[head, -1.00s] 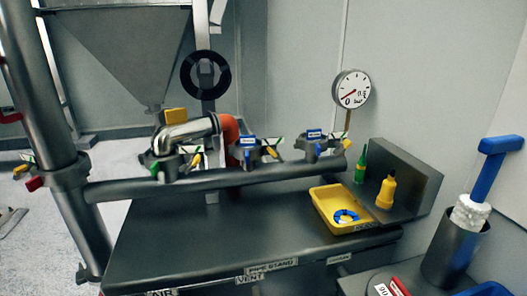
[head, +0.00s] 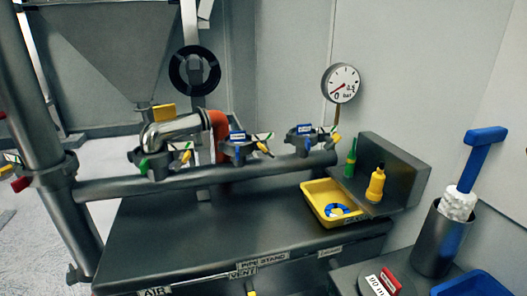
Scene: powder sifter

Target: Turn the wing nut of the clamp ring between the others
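Three clamp rings sit in a row on the dark horizontal pipe (head: 205,179) in the head view. The middle clamp ring (head: 238,152) has a blue-and-white label on top and a yellow-tipped wing nut (head: 263,148) on its right side. The left clamp ring (head: 152,163) shows green and yellow parts, beside a chrome elbow pipe. The right clamp ring (head: 303,143) also has a blue-and-white label and yellow parts near the pipe's end. How tight each nut is cannot be told. My gripper is not in view.
A chrome elbow (head: 176,128) and orange pipe (head: 220,130) rise behind the rings. A yellow tray (head: 315,206) with a blue ring, a green bottle (head: 351,160) and a yellow bottle (head: 375,185) stand at right. A gauge (head: 341,83) is above. The dark bench top (head: 165,232) is largely clear.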

